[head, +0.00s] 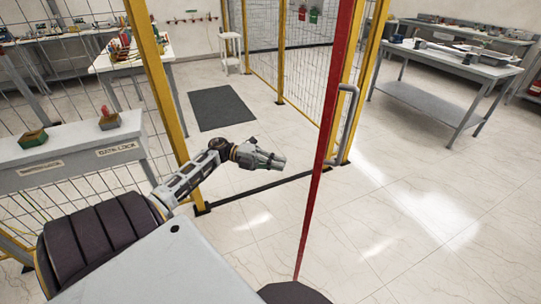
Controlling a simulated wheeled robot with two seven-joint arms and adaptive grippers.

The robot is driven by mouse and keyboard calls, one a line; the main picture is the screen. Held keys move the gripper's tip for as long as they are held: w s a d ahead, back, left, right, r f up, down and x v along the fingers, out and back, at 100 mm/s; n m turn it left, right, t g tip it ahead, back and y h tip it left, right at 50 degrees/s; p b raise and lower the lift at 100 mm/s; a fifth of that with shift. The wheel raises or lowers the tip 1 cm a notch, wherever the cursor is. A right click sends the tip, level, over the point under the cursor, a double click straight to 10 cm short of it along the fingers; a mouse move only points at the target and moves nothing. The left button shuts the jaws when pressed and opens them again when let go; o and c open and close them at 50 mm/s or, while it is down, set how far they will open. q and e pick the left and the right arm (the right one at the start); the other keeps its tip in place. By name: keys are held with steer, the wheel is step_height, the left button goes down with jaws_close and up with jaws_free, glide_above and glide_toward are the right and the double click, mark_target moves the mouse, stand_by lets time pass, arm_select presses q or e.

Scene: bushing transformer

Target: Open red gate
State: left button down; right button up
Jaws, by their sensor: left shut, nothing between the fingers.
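The red gate (328,125) shows as a tall, narrow red upright, seen almost edge-on and standing out towards me. A grey bar handle (355,105) shows just right of the red upright. The doorway between the yellow posts is unblocked in its left part, with a dark sill on the floor. My left gripper (280,162) is shut and empty, reaching into the doorway left of the red upright and apart from it in the picture. How far it is from the gate in depth is hard to tell. My right gripper is out of view.
Yellow posts (160,85) with wire mesh stand on both sides of the doorway. A dark mat (222,108) lies beyond the doorway. A workbench (440,60) stands at right; the floor at right front is clear.

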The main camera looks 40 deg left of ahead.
arm_select(q)
steer(key=x, duration=0.9)
steer(key=shift+p, duration=0.3)
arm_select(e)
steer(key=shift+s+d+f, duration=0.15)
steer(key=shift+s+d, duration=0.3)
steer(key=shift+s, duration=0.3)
arm_select(q)
steer(key=shift+w+d, duration=0.1)
steer(key=shift+d, duration=0.1)
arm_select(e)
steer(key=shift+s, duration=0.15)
arm_select(q)
steer(key=shift+d, duration=0.1)
